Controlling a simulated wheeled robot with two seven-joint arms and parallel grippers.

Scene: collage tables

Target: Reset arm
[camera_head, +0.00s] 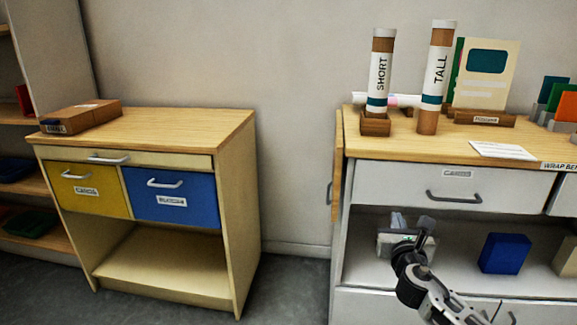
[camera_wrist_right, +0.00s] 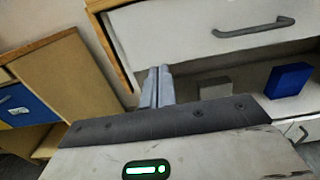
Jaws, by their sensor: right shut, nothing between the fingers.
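My right gripper (camera_head: 397,222) is shut and empty in the head view, in front of the open shelf of the grey cabinet (camera_head: 338,245). In the right wrist view its two fingers (camera_wrist_right: 157,88) are together, with the cabinet's drawer front behind them. My left gripper is in neither view. The right arm comes up from the bottom right of the head view.
A blue box (camera_head: 504,253) sits on the cabinet's shelf. Tubes marked SHORT (camera_head: 380,75) and TALL (camera_head: 436,75) stand on top. A wooden cabinet (camera_head: 247,190) with yellow and blue drawers stands left. Floor between the cabinets is clear.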

